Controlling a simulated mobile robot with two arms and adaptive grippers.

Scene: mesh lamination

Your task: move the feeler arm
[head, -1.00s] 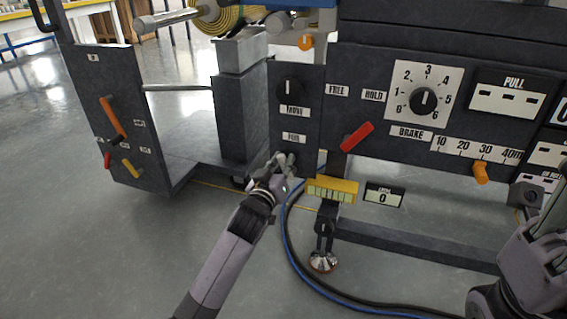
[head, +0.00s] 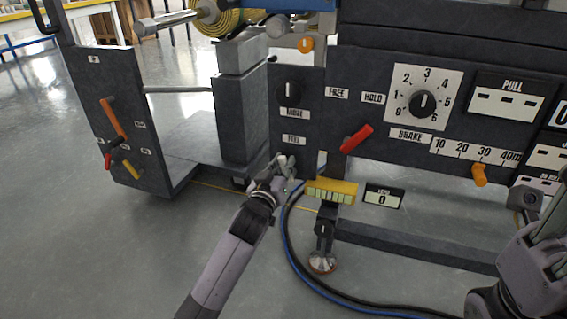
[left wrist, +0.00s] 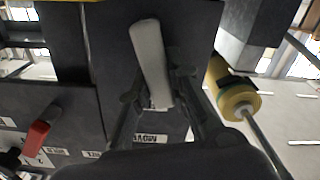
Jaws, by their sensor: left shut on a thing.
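In the left wrist view, the left gripper (left wrist: 158,85) is shut on a pale grey bar (left wrist: 150,55), which looks like the feeler arm. The bar stands between the fingers, slightly tilted, in front of the dark panel. In the head view the fingers largely hide it. My right gripper (head: 548,235) is at the right edge, partly cut off; its fingertips are unclear.
A red lever (head: 356,138) and a yellow block (head: 331,191) are right of my left gripper. A counter (head: 384,196) reads 0. Blue and black hoses (head: 290,245) run down to the floor. A side plate with coloured levers (head: 112,118) stands left, with open floor before it.

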